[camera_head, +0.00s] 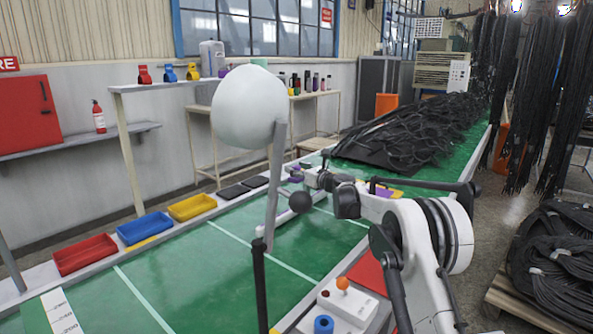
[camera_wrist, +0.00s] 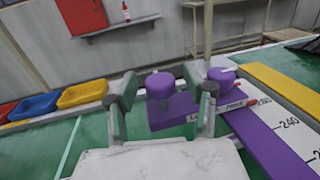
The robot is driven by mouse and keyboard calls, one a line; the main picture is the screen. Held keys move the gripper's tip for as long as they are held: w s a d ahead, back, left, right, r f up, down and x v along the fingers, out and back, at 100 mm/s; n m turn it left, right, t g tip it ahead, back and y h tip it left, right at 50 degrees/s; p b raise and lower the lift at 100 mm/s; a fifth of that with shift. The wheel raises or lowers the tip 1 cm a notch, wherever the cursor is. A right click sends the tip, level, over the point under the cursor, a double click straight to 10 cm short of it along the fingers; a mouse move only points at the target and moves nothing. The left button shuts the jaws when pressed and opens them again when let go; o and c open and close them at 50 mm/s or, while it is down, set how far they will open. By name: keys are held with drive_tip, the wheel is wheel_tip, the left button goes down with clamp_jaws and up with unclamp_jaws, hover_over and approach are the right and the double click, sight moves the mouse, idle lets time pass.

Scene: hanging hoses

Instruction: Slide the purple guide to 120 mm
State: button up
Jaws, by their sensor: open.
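The purple guide (camera_wrist: 175,113) is a block with two round purple knobs, a left knob (camera_wrist: 160,86) and a right knob (camera_wrist: 221,75). Its right end lies by a white scale (camera_wrist: 283,115) with a readable 240 mark; a long purple strip (camera_wrist: 265,145) runs along the scale. My gripper (camera_wrist: 162,92) is open, its fingers on either side of the left knob, with a visible gap. The right finger stands in front of the guide and hides part of it. In the head view my gripper (camera_head: 305,178) is small over the green table, with purple bits showing beside it.
Red (camera_head: 86,254), blue (camera_head: 144,227) and yellow (camera_head: 192,206) trays line the table's left edge. Black hoses (camera_head: 415,130) are heaped at the far end. A control box (camera_head: 346,303) with an orange knob stands at the near right. The green table (camera_head: 190,280) is clear at front.

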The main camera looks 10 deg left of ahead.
clamp_jaws()
idle(0.3)
